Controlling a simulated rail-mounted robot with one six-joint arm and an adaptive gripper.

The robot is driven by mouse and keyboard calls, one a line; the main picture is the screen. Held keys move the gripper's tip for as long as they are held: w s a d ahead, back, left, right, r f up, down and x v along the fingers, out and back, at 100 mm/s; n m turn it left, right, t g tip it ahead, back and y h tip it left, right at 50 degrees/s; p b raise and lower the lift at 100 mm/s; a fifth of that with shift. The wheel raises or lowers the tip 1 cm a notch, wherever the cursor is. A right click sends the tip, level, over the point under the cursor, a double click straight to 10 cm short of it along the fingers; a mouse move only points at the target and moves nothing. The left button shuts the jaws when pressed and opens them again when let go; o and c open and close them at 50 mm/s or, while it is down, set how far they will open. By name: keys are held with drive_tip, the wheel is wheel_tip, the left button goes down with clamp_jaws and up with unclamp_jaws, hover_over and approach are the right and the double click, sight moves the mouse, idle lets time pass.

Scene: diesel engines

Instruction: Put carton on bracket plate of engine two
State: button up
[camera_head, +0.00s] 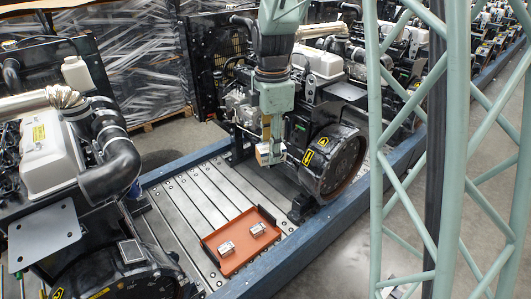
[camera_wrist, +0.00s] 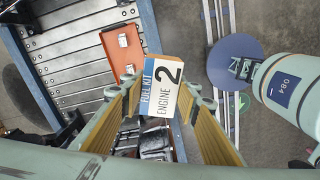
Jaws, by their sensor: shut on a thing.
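My gripper (camera_head: 270,150) is shut on a small carton (camera_head: 263,154) and holds it in the air above the slatted deck, in front of the middle engine (camera_head: 318,150). In the wrist view the carton (camera_wrist: 161,86) sits between the yellow pads of my gripper (camera_wrist: 160,92). Its white face reads "ENGINE 2" and its blue strip "FUEL KIT". A flat grey plate (camera_head: 345,90) shows on the middle engine, to the right of and beyond my gripper. A larger grey bracket plate (camera_head: 45,236) with holes is on the left engine (camera_head: 48,150).
An orange tray (camera_head: 222,266) with two small metal parts lies on the slatted deck (camera_head: 190,215), below and left of my gripper. The flywheel housing (camera_head: 335,162) stands close to the right of the carton. Wrapped pallets (camera_head: 135,60) stand behind. A blue rail (camera_head: 285,262) edges the deck.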

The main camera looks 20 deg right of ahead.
drive_tip(key=s+r+p, duration=0.1)
drive_tip(key=s+r, duration=0.5)
drive_tip(key=r, duration=0.1)
drive_tip(key=shift+s, duration=0.4)
